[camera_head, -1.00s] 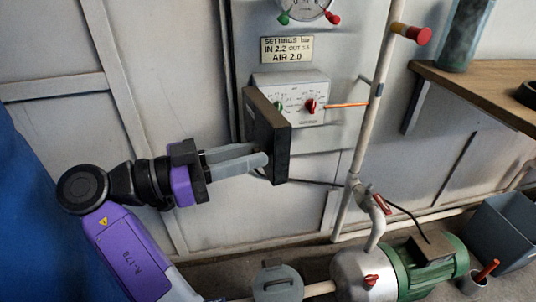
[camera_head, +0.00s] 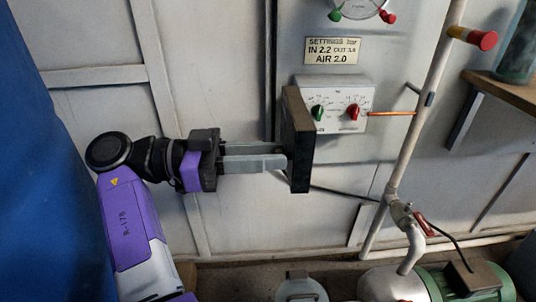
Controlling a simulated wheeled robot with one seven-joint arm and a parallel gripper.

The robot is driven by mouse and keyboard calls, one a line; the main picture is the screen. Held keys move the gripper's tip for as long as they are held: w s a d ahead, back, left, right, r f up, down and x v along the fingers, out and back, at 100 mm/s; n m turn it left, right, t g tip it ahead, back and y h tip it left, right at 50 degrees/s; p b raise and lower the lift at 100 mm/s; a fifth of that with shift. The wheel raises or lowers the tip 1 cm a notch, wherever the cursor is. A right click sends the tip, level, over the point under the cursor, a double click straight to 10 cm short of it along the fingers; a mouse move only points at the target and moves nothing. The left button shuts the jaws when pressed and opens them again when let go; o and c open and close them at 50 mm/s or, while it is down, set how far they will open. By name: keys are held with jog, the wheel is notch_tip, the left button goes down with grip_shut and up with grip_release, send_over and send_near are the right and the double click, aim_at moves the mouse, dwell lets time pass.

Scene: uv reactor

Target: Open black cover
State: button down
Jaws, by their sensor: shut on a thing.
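The black cover (camera_head: 301,150) is a dark, boxy panel standing out from the wall, seen nearly edge-on. It is swung open to the left of the white control box (camera_head: 341,103). The box's green knob (camera_head: 318,112) and red knob (camera_head: 353,111) are both in plain sight. My gripper (camera_head: 284,156) reaches in from the left and is shut on the cover's left side. The exact contact on the cover is hidden behind the cover's edge.
A settings plate (camera_head: 333,51) and a gauge (camera_head: 358,6) are above the box. A vertical pipe (camera_head: 428,112) with a red-ended fitting stands to the right. A green motor (camera_head: 460,282) is low at right. A blue surface (camera_head: 35,180) fills the left.

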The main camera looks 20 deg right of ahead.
jog(key=c, duration=1.3)
grip_release()
notch_tip(320, 180, up, 20)
jog(key=p, duration=0.8)
